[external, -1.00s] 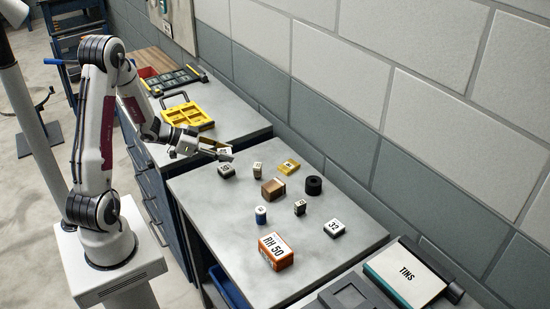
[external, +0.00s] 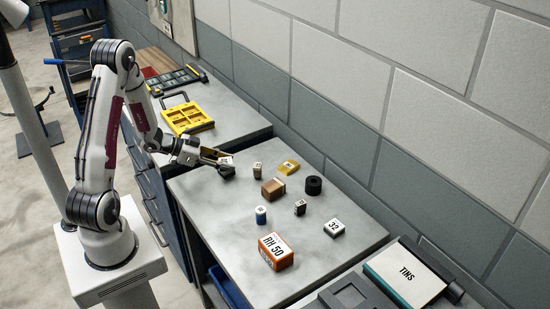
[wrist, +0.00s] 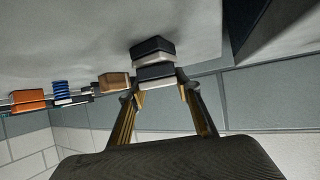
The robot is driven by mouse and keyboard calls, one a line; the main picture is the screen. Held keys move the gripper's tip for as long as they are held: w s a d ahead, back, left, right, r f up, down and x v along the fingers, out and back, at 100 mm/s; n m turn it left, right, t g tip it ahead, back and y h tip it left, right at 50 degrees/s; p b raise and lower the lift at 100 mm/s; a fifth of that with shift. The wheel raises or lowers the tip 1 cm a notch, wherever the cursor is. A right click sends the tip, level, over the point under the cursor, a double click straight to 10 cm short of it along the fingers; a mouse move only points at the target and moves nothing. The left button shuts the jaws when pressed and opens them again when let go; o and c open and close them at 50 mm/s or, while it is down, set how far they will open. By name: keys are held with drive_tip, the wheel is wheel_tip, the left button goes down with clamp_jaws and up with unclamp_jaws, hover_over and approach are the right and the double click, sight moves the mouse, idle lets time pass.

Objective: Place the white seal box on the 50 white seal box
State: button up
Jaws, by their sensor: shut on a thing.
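My gripper (external: 222,161) is low over the left part of the grey bench, shut on a white-topped, dark-based white seal box (wrist: 157,76). In the wrist view, which shows the bench at the top, this box sits between my fingertips. Another box with the same white and dark bands, the 50 white seal box (wrist: 152,48), lies directly beneath it on the bench. The two look stacked and close to touching; I cannot tell if a thin gap remains. In the external view the lower box (external: 227,173) is mostly covered, and its number is not readable.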

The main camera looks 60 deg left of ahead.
drive_tip(key=shift+f, duration=0.2)
drive_tip(key=o, duration=1)
drive_tip(key=shift+o, duration=0.2)
drive_tip(key=shift+r, duration=0.2)
drive_tip(key=shift+v, duration=0.85)
drive_tip(key=v, duration=1)
drive_tip(key=shift+s, duration=0.15)
